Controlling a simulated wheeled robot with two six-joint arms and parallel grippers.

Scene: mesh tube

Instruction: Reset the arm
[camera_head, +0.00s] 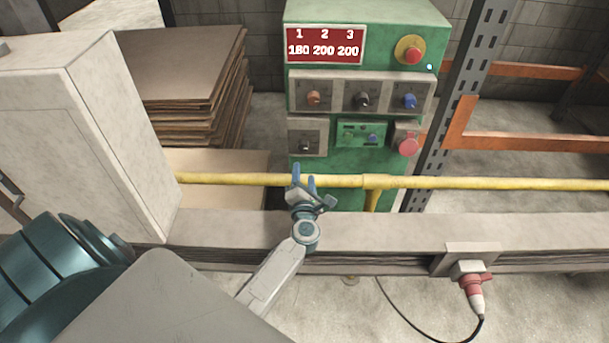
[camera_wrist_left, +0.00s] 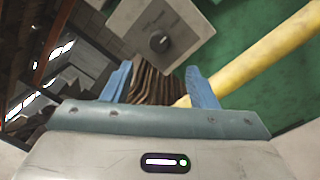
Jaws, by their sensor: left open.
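My left arm reaches in from the lower left of the head view. Its gripper (camera_head: 304,182) is open and empty, with two blue fingers pointing up in front of the yellow rail and the green control cabinet (camera_head: 360,192). In the left wrist view the open fingers (camera_wrist_left: 160,88) show nothing between them but background. A dark knob on a grey panel (camera_wrist_left: 160,42) lies beyond them, apart from the fingers. The right gripper is in neither view.
A yellow rail (camera_head: 470,183) runs across in front of the cabinet. A grey beam (camera_head: 380,230) lies nearer, with a red plug (camera_head: 474,285) on it. A pale box (camera_head: 80,130) stands at left, beside stacked boards (camera_head: 190,75). Orange racking (camera_head: 520,135) stands at right.

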